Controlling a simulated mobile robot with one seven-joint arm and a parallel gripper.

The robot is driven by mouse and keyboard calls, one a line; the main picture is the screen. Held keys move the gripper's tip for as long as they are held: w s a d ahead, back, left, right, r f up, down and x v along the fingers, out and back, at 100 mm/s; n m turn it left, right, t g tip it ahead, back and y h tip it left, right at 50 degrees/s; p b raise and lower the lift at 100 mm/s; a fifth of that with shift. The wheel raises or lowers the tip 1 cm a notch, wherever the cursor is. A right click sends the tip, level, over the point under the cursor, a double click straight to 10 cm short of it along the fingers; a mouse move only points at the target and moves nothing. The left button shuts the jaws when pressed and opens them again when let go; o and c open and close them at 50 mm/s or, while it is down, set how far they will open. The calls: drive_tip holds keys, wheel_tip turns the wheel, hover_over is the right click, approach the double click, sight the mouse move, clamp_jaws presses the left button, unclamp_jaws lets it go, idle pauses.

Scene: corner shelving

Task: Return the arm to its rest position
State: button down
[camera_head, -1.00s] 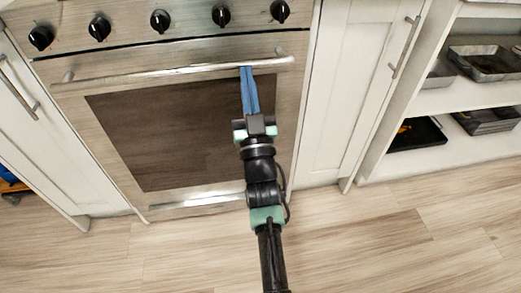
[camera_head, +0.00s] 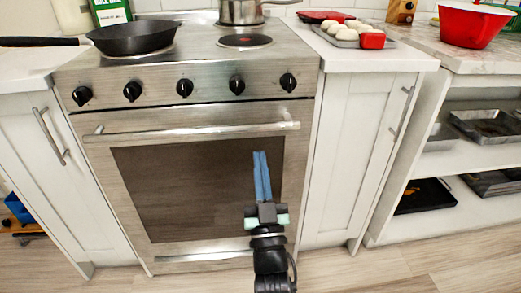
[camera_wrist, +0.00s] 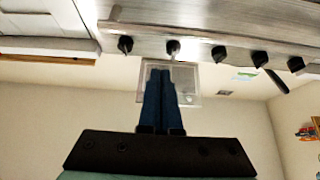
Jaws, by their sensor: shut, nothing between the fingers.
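My gripper (camera_head: 261,158) is in front of the oven door in the head view, with its two blue fingers together and pointing up. Nothing is between them. The fingertips overlap the right part of the dark oven window in the picture; how far they are from the door I cannot tell. In the wrist view my gripper (camera_wrist: 161,75) also shows with its fingers together, with stove knobs (camera_wrist: 173,47) and a ceiling light panel beyond them. Most of my arm is below the frame in the head view.
The closed oven (camera_head: 190,185) has a long handle (camera_head: 200,132). A black frying pan (camera_head: 135,38) and a steel pot (camera_head: 241,11) stand on the stove. A red bowl (camera_head: 472,25) is on the right counter. Open shelves with trays (camera_head: 488,126) are at right. Floor shows at the bottom right.

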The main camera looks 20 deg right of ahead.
drive_tip(key=v, duration=0.6)
drive_tip(key=a+r+n+t+y+p, duration=0.1)
drive_tip(key=a+r, duration=0.3)
drive_tip(key=r, duration=1)
drive_tip(key=a+r+t+y, duration=0.15)
drive_tip(key=a+r, duration=0.35)
drive_tip(key=r, duration=0.9)
drive_tip(key=s+a+r+n+t+y, duration=0.1)
drive_tip(key=s+a+r+y, duration=0.1)
drive_tip(key=s+a+r, duration=0.4)
drive_tip(key=s+a+r+n+t+y, duration=0.1)
drive_tip(key=s+a+r+y, duration=0.1)
drive_tip(key=s+r, duration=0.65)
wheel_tip(320, 180, up, 39)
drive_tip(key=w+p, duration=0.2)
drive_tip(key=p, duration=3.6)
drive_tip(key=shift+g+p, duration=0.35)
drive_tip(key=shift+w+a, duration=0.1)
